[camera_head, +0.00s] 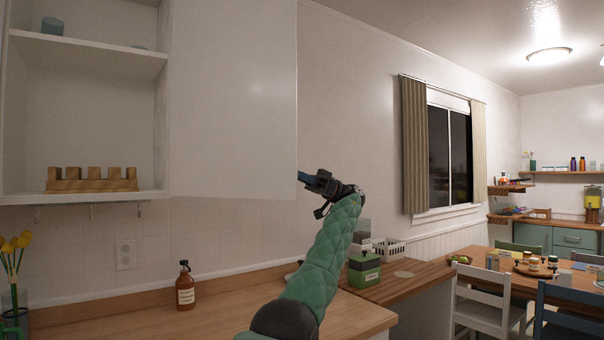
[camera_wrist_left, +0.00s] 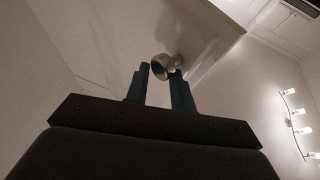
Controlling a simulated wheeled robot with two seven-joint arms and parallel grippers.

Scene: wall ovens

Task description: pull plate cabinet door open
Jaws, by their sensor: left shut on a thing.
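The white cabinet door (camera_head: 235,95) stands swung out from the cabinet (camera_head: 90,45), whose shelves show to its left. My left gripper (camera_head: 303,178) is at the door's lower outer corner. In the left wrist view my left gripper (camera_wrist_left: 160,78) has its dark fingers shut on a round metallic knob (camera_wrist_left: 162,64) on the door, which also shows there (camera_wrist_left: 190,30). The knob is hidden in the head view. My right gripper is not in view.
A wooden slotted rack (camera_head: 92,180) and a blue cup (camera_head: 52,26) sit on the shelves. Below, the wooden counter (camera_head: 220,312) holds a brown bottle (camera_head: 186,286). A green box (camera_head: 364,269) stands right of my arm. Flowers (camera_head: 14,250) stand at left.

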